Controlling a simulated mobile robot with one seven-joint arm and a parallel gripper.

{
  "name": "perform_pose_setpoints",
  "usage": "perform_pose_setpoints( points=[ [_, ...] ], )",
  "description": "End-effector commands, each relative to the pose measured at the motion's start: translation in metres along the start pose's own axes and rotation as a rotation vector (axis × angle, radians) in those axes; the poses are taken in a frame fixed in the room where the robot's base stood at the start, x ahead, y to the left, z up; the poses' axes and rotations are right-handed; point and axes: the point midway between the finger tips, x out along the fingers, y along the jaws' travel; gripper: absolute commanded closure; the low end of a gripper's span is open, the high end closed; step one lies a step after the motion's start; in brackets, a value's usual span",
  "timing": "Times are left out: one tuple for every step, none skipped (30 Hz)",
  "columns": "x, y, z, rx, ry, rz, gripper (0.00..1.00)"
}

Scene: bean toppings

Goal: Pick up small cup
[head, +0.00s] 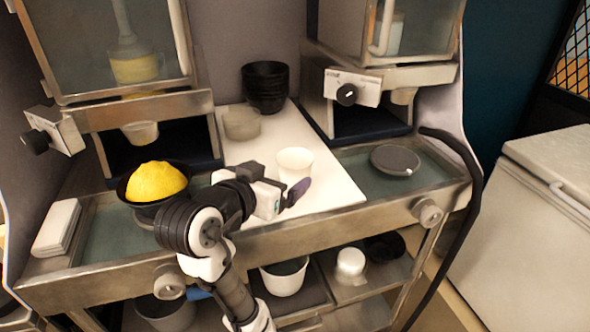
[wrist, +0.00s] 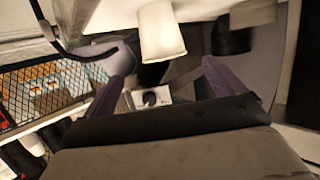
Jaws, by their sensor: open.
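The small white cup (head: 294,163) stands upright on the white board (head: 335,190) in the middle of the counter. In the wrist view the cup (wrist: 161,32) shows beyond the fingertips, between their lines and apart from them. My gripper (head: 296,192) is at the near side of the cup, with its fingers apart and nothing between them. In the wrist view my gripper (wrist: 165,72) shows two purple fingers spread wide. The gripper hides part of the cup's lower body in the head view.
Black stacked bowls (head: 265,87) and clear stacked containers (head: 241,123) stand behind on the board. A black bowl with a yellow heap (head: 157,181) is at left. A dark round lid (head: 395,160) lies at right. Dispensers flank the board; its right front is clear.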

Motion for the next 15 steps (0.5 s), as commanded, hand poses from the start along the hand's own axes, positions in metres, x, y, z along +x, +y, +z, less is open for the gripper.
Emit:
perform_pose_setpoints(
  points=[
    [0.012, 0.002, 0.001, -0.003, -0.006, 0.007, 0.06],
    [0.018, 0.001, 0.001, -0.002, -0.006, 0.005, 0.06],
    [0.025, 0.001, 0.001, -0.002, -0.006, 0.004, 0.06],
    [0.029, 0.001, 0.0, -0.002, -0.004, 0.004, 0.06],
    [0.033, 0.001, 0.0, -0.002, -0.004, 0.004, 0.06],
    [0.038, 0.0, 0.001, -0.002, -0.004, 0.003, 0.06],
    [0.04, 0.0, 0.001, -0.001, -0.003, 0.002, 0.06],
    [0.042, 0.0, 0.001, -0.001, -0.003, 0.002, 0.06],
    [0.044, 0.0, 0.001, 0.0, -0.003, 0.001, 0.06],
    [0.045, 0.0, 0.001, 0.0, -0.002, 0.001, 0.06],
    [0.047, 0.0, 0.0, 0.0, -0.002, 0.001, 0.06],
    [0.05, 0.0, -0.001, -0.001, -0.002, 0.001, 0.06],
    [0.053, -0.001, -0.002, -0.002, -0.003, 0.001, 0.06],
    [0.057, -0.001, -0.002, -0.002, -0.004, 0.002, 0.06],
    [0.063, -0.001, -0.004, -0.001, -0.005, 0.003, 0.06]
  ],
)
